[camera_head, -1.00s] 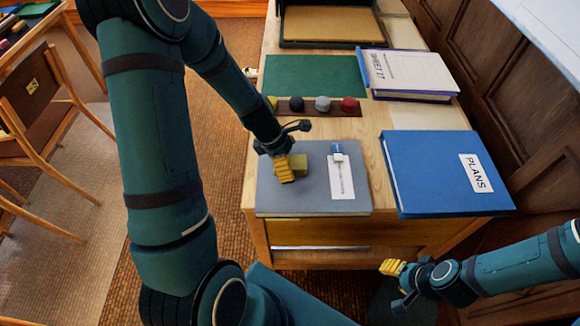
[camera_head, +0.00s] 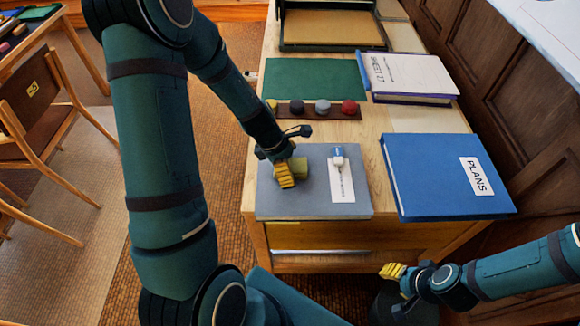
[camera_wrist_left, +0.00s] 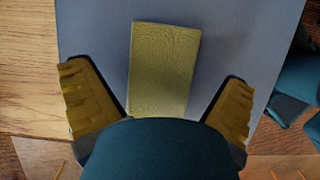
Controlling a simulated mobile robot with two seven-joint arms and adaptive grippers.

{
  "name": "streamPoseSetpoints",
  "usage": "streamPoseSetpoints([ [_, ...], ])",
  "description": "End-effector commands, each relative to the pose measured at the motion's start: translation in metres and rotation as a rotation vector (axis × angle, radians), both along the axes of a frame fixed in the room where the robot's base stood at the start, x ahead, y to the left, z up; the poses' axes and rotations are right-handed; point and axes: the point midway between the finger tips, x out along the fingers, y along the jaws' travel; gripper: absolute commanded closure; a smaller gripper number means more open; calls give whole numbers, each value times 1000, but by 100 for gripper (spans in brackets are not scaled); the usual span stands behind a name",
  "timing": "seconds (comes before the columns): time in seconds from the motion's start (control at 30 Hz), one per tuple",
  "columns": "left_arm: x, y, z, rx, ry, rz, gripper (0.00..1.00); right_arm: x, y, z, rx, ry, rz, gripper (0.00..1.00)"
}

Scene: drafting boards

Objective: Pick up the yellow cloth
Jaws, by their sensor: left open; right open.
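The yellow cloth (camera_head: 298,168) is a folded olive-yellow block lying on the grey board (camera_head: 278,205). My left gripper (camera_head: 285,174) is over the board at the cloth, partly covering it in the head view. In the left wrist view the cloth (camera_wrist_left: 163,65) lies ahead of and between the two yellow-padded fingers of the left gripper (camera_wrist_left: 160,108), with a gap on each side. That gripper is open and holds nothing. My right gripper (camera_head: 393,272) is open and empty, low in front of the desk at the right.
A white label and a small blue-and-white item (camera_head: 339,160) lie right of the cloth. A blue PLANS binder (camera_head: 435,175) is further right. Behind are a strip of coloured knobs (camera_head: 310,108), a green mat (camera_head: 315,78), a SHEET 17 binder (camera_head: 410,76) and a tray (camera_head: 333,47).

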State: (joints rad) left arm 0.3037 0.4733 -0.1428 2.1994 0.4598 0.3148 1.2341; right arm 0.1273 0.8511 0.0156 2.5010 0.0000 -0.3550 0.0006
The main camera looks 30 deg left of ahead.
Motion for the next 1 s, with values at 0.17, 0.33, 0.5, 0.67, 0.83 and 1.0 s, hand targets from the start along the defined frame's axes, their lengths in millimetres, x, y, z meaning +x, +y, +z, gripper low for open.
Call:
streamPoseSetpoints([
  [0.17, 0, 0, 0, 0, 0, 0, 32, 0, 0, 0, 0, 0, 0, 53],
  [0.33, 0, 0, 0, 0, 0, -1, 67, 0, 0, 0, 0, 0, 0, 53],
  [0.5, 0, 0, 0, 0, 0, -1, 67, 0, 0, 0, 0, 0, 0, 53],
  [0.67, 0, 0, 2, 0, 0, -1, 67, 0, 0, 1, 0, 0, 0, 53],
  [0.83, 1, 0, 21, 1, -3, -3, 67, -1, 0, 11, 0, 2, 1, 53],
  [1.0, 1, 0, 57, 1, -4, -3, 67, -4, 1, 28, 2, 10, 2, 53],
])
